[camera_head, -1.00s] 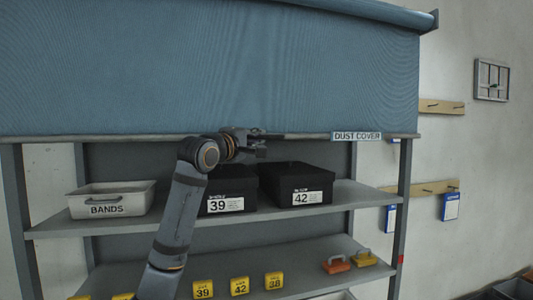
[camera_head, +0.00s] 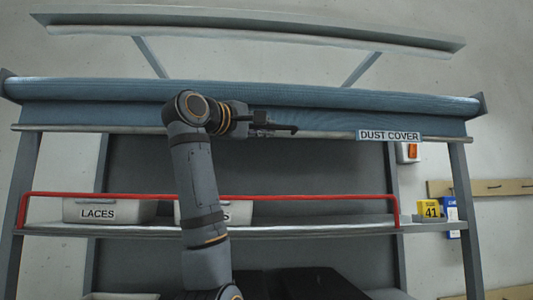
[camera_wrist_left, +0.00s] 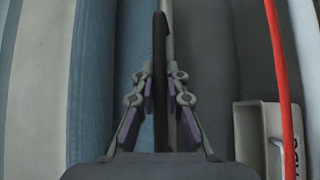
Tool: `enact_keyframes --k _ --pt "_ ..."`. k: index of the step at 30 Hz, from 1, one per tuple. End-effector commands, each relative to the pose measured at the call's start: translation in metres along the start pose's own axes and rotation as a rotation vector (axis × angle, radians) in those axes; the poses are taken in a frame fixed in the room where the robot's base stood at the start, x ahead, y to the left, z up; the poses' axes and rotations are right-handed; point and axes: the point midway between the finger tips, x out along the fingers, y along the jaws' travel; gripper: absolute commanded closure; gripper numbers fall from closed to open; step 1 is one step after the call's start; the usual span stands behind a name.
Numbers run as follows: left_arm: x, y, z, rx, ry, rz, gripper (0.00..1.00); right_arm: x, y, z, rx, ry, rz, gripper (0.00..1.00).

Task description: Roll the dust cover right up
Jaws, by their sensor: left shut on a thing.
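The blue dust cover (camera_head: 330,119) hangs as a short strip below its blue roll (camera_head: 330,97) at the top of the rack. Its grey bottom bar (camera_head: 90,129) runs across, with a "DUST COVER" label (camera_head: 389,135) at the right. My left gripper (camera_head: 277,127) is at the bar, left of the label, and is shut on a dark handle (camera_head: 290,128). The wrist view shows the handle (camera_wrist_left: 160,60) between the fingers (camera_wrist_left: 160,105), with blue cloth (camera_wrist_left: 92,80) to the left. My right gripper is out of view.
Below the cover is a shelf with a red rail (camera_head: 300,198), a "LACES" bin (camera_head: 108,211) and another bin partly behind my arm. A yellow "41" tag (camera_head: 429,210) stands at the right. A grey beam (camera_head: 250,27) runs overhead.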

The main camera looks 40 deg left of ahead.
Motion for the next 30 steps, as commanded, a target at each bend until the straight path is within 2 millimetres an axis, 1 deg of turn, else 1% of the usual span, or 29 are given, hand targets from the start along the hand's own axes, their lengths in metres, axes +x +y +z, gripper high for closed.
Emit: enact_keyframes --k 1,3,6,9,15,24,25,29,30 --pt "-0.001 0.014 -0.001 -0.002 -0.001 0.008 1.00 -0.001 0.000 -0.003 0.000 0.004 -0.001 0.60" --pt "0.001 0.025 -0.002 0.000 -0.001 0.008 1.00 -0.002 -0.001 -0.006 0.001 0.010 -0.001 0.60" --pt "0.003 0.037 -0.004 -0.001 0.000 0.008 1.00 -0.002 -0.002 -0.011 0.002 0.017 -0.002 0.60" --pt "0.004 0.045 -0.006 0.000 0.002 0.008 1.00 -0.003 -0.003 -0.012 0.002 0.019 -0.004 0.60" --pt "0.005 0.052 -0.008 0.000 0.004 0.010 1.00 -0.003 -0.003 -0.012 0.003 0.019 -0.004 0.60" --pt "0.004 0.054 -0.008 0.001 0.004 0.015 1.00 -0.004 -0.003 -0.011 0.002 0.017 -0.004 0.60" --pt "0.004 0.054 -0.008 0.001 0.004 0.015 0.84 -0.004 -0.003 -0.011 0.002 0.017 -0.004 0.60" --pt "0.004 0.054 -0.008 0.000 0.004 0.013 0.67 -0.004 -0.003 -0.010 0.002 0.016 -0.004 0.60" --pt "0.004 0.053 -0.008 0.000 0.004 0.012 0.64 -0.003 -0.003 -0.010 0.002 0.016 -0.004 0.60"
